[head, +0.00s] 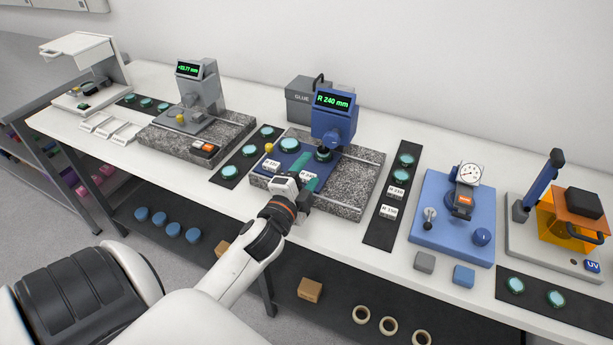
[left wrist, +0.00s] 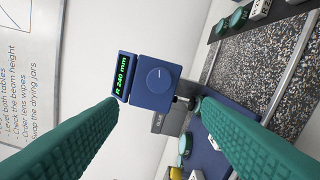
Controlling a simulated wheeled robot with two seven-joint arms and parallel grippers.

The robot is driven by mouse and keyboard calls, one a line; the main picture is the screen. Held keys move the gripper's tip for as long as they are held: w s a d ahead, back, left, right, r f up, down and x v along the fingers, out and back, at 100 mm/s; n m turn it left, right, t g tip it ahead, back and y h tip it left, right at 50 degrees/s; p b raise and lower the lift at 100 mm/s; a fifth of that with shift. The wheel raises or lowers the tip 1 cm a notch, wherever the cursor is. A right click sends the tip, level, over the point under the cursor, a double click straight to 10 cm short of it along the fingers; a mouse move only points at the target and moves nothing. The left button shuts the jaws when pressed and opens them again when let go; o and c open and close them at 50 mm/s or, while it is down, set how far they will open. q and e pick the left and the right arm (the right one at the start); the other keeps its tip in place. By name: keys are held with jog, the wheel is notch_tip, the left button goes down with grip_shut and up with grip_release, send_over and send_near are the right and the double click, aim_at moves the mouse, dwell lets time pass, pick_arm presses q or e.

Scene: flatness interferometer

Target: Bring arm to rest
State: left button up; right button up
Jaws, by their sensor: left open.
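My left gripper (head: 309,178) reaches over the front of the granite plate (head: 350,200) in the middle of the bench. Its teal fingers stand apart in the left wrist view (left wrist: 158,105), with nothing between them. Beyond them is the blue gauge head (head: 334,125), reading R 240 mm; it also shows in the left wrist view (left wrist: 157,80). A teal-rimmed lens (head: 323,154) sits under the gauge head, on or near the blue mat; the contact is partly hidden. My right gripper is in neither view.
Left stands a grey gauge (head: 200,90) on another granite plate (head: 170,146). Right are a dark strip with lenses (head: 399,180), a blue dial-gauge base (head: 451,240) and an orange UV box (head: 570,238). A grey glue box (head: 299,103) stands behind. The white bench front (head: 375,265) has some bare room.

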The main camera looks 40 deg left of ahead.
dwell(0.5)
pick_arm(q)
jog(key=s+d+f+n+g+h, duration=0.2)
jog(key=s+d+f+n+g, duration=0.4)
jog(key=s, duration=0.5)
jog(key=s+d+f+n+g+h, duration=0.2)
jog(key=s+d+f+n+g, duration=0.2)
jog(key=s+d+f+g, duration=0.55)
jog(key=s+f, duration=0.3)
jog(key=f, duration=2.2)
jog(key=s+a+f, duration=0.2)
jog(key=s+f, duration=0.6)
jog(key=s+a+f, duration=0.2)
jog(key=s+f, duration=0.6)
jog(key=shift+s+g, duration=0.4)
jog(key=shift+g, duration=0.05)
